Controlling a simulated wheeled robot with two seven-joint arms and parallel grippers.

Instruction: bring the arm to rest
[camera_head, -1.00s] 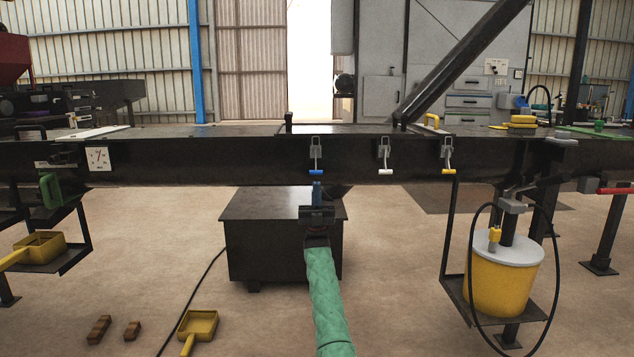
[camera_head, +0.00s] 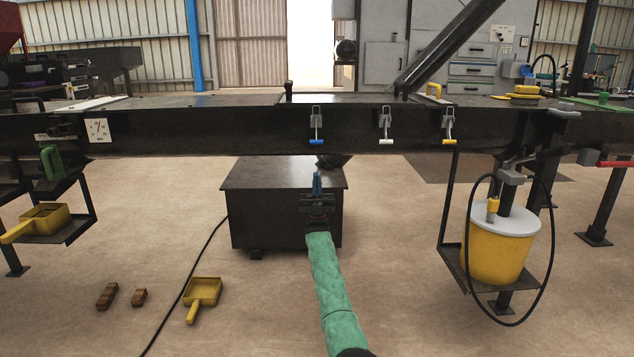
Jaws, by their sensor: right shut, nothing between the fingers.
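My right arm, in a green sleeve (camera_head: 330,290), comes in from the bottom centre. No contact with the beam shows. My left gripper is not in view.
Levers with blue (camera_head: 316,141), white (camera_head: 386,141) and yellow (camera_head: 449,141) handles hang on the beam. A yellow bucket (camera_head: 498,255) with a hose stands on a right shelf. A yellow scoop (camera_head: 203,291) and two brown blocks (camera_head: 107,295) lie on the floor.

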